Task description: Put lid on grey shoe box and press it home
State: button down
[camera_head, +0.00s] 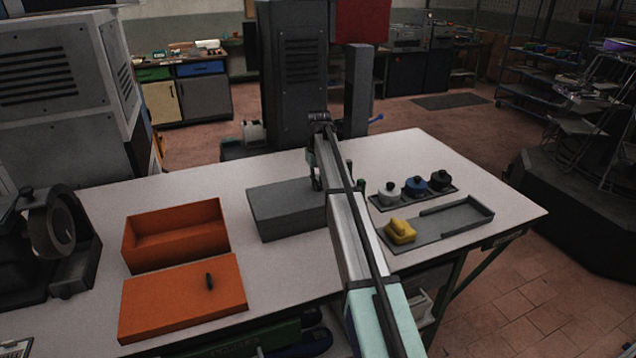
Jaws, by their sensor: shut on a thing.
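The grey shoe box (283,224) stands on the white table, left of my arm. Its top is covered by a flat grey lid (285,194). At this size I cannot tell a seam between lid and box, so I cannot say whether the lid is fully seated. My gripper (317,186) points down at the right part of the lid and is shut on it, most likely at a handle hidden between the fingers. My arm hides the right end of the box.
An open orange box (176,247) and an orange lid (182,299) with a dark knob lie left. A bench grinder (55,240) stands far left. Right of my arm are several knobbed weights (415,187), a grey tray (450,222) and a yellow object (400,231). A dark machine column rises behind.

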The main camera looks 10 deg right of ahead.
jog(key=shift+s+f, duration=0.1)
jog(key=shift+f, duration=0.1)
jog(key=c, duration=1.1)
grip_release()
jog(key=shift+o, duration=0.2)
jog(key=o, duration=0.4)
jog(key=shift+r, duration=0.1)
jog(key=shift+r+p, duration=1.75)
jog(key=shift+r, duration=1.8)
